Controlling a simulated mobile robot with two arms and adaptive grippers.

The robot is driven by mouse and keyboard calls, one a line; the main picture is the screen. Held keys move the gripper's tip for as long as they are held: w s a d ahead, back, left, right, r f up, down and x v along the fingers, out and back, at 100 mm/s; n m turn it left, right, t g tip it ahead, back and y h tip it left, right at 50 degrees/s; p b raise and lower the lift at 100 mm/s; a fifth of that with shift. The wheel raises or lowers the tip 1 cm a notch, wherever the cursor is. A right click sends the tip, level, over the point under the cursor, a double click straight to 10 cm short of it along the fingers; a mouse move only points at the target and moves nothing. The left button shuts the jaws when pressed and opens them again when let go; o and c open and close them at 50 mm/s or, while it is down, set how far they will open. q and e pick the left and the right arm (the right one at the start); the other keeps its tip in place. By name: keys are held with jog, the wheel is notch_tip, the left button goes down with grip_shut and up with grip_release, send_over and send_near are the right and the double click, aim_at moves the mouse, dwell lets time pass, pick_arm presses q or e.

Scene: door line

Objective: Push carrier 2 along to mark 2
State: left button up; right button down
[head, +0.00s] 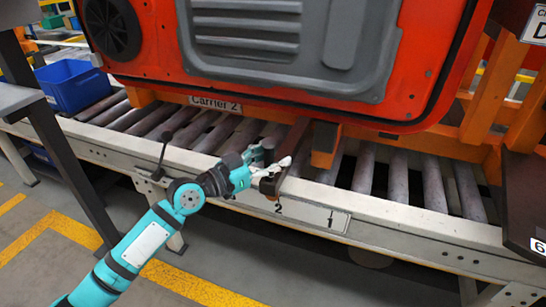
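Carrier 2 (215,103) is an orange frame with a name label, standing on the roller line and holding a large red door with grey panels (255,40). A dark brown bar (294,143) reaches from under it over the front rail. Its near end is close to mark 2 (278,208), on a pale plate on the rail's front face. Mark 1 (332,220) is to the right on that plate. My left gripper (270,160) is at the bar's left side, its fingers at or against it; whether they close on it cannot be told. My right gripper is not in view.
A blue crate (72,86) stands at the line's left end. A black lever (164,148) rises from the front rail left of my gripper. Bare rollers (400,178) lie to the right. A dark board (526,195) stands at the right edge.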

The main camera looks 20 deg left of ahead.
pick_arm(q)
jog(key=shift+s+a, duration=0.3)
jog(key=shift+s, duration=0.15)
jog(key=v, duration=1.1)
jog(key=shift+d, duration=0.15)
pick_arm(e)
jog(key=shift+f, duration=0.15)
